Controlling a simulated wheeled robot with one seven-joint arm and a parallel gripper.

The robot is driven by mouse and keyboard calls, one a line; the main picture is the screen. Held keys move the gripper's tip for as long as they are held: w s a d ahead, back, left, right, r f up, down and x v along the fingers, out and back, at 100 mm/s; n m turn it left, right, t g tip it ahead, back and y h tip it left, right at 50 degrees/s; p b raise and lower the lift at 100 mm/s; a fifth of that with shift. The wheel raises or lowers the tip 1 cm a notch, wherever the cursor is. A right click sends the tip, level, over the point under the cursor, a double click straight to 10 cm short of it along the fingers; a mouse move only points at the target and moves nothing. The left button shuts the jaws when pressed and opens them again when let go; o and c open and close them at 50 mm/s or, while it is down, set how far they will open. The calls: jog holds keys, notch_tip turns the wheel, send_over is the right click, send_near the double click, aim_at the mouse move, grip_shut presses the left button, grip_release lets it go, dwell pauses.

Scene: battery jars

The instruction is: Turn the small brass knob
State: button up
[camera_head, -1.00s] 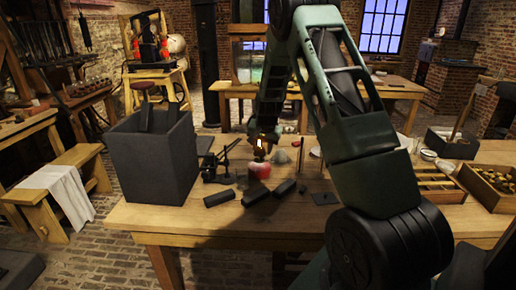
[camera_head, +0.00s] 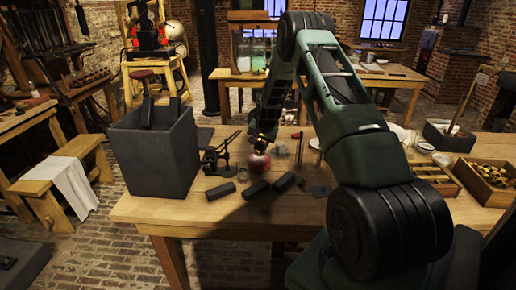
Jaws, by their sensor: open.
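My gripper (camera_head: 262,143) points down at the end of my green arm, over the middle of the wooden table (camera_head: 150,212). It looks small and dark, and its fingers are hard to make out. Just below it is a round red thing (camera_head: 258,164); I cannot tell if they touch. A dark metal apparatus (camera_head: 219,157) with a slanted arm stands to the left of my gripper. I cannot pick out the small brass knob; it may be too small or hidden by my gripper or arm.
A large dark grey box (camera_head: 152,165) stands at the table's left. Black blocks (camera_head: 255,189) lie in front of the red thing. A wooden crate of brass-coloured pieces (camera_head: 488,178) is at the right. The table's front left is clear.

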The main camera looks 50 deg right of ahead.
aim_at(257, 151)
jog(key=shift+p+x, duration=0.6)
jog(key=shift+x, duration=2.3)
grip_shut()
